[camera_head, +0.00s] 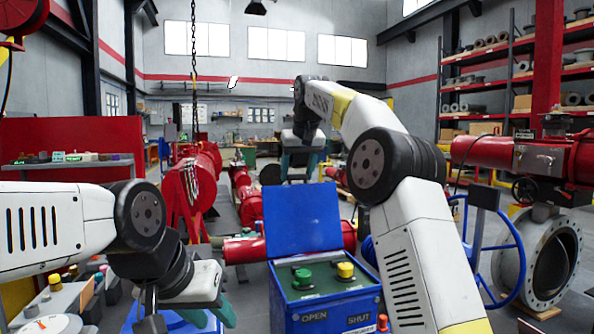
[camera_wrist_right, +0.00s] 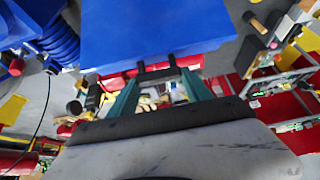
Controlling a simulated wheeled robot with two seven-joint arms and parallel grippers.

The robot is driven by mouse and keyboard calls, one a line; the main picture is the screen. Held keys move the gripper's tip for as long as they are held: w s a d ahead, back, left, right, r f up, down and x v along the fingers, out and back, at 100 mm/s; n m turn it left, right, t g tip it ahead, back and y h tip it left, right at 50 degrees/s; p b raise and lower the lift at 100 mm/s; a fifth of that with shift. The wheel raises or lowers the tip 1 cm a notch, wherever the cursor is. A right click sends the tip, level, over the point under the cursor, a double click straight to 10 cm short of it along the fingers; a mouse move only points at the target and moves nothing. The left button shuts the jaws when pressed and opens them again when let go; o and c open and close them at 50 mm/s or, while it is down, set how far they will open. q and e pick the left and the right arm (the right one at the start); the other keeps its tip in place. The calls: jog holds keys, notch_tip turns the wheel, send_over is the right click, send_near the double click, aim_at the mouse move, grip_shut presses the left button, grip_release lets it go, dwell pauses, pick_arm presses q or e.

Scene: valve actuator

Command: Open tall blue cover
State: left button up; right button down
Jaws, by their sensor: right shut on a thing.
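The tall blue cover (camera_head: 303,222) stands raised, nearly upright, at the back of a blue control box (camera_head: 330,312). The box's top shows a green button (camera_head: 302,277) and a yellow button (camera_head: 345,270). My right gripper (camera_head: 300,180) reaches down from above to the cover's top edge and is shut on it. In the right wrist view the fingertips (camera_wrist_right: 157,68) meet the edge of the blue cover (camera_wrist_right: 155,28). My left gripper (camera_head: 210,318) is low at the left, and its fingertips are not clear.
A cluttered bench (camera_head: 55,300) lies at the lower left. Red pipes (camera_head: 245,249) run behind the box. A blue handwheel (camera_head: 497,250) and a large flanged valve (camera_head: 550,258) stand at the right. My right forearm covers the area just right of the box.

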jog(key=shift+w+r, duration=0.15)
jog(key=shift+r, duration=0.1)
jog(key=c, duration=0.7)
grip_release()
jog(key=shift+o, duration=1.3)
jog(key=shift+f, duration=0.15)
jog(key=v, duration=0.7)
jog(key=shift+s+r, duration=0.2)
jog(key=shift+r, duration=0.15)
jog(key=shift+d, duration=0.1)
